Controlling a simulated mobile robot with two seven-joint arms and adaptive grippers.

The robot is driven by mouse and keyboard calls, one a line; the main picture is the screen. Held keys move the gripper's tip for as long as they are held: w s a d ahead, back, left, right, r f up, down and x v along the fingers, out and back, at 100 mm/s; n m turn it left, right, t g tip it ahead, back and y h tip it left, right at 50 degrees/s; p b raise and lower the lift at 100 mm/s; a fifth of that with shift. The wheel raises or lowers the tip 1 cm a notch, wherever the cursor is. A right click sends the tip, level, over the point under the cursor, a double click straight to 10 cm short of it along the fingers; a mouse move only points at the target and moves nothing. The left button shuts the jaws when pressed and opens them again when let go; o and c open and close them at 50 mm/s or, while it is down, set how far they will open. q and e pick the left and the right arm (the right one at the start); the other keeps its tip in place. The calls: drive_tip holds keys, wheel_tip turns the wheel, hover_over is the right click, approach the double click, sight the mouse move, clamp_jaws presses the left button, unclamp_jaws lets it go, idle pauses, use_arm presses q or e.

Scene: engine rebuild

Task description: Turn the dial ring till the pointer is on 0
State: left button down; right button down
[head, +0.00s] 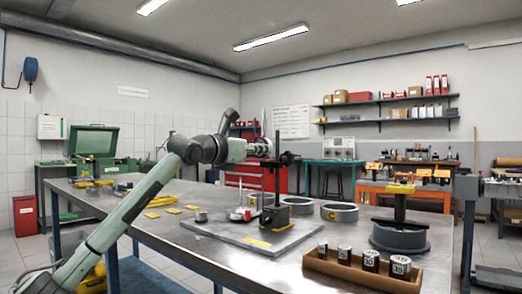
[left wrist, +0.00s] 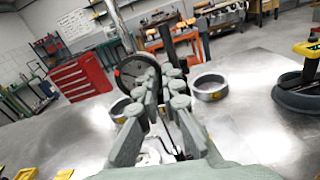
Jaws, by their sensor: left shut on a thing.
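The dial gauge shows in the left wrist view as a round dark face inside a dial ring (left wrist: 118,74). The fingers hide its right side. The pointer and the numbers are too small to read. The gauge is carried on a dark stand (head: 277,180) with an upright post, standing on a grey plate (head: 228,232) on the bench. My left gripper (head: 264,148) is beside the post in the head view. In the left wrist view, my left gripper (left wrist: 163,82) is shut on the right edge of the dial ring. My right gripper is not in view.
A wooden tray (head: 345,272) with several weights stands at the front right. A dark round fixture (head: 400,238) is behind it. Grey rings (head: 340,212) lie right of the stand. Yellow pieces (head: 152,215) lie at the left. The front middle of the metal bench (head: 250,272) is clear.

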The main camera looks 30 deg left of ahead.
use_arm(q)
drive_tip(key=c, duration=1.8)
unclamp_jaws()
drive_tip(key=shift+s+r, duration=0.1)
drive_tip(key=shift+r, duration=0.15)
drive_tip(key=shift+c, duration=0.2)
drive_tip(key=shift+o, duration=0.4)
drive_tip(key=shift+f, duration=0.1)
drive_tip(key=s+a, duration=0.1)
drive_tip(key=s, duration=1.1)
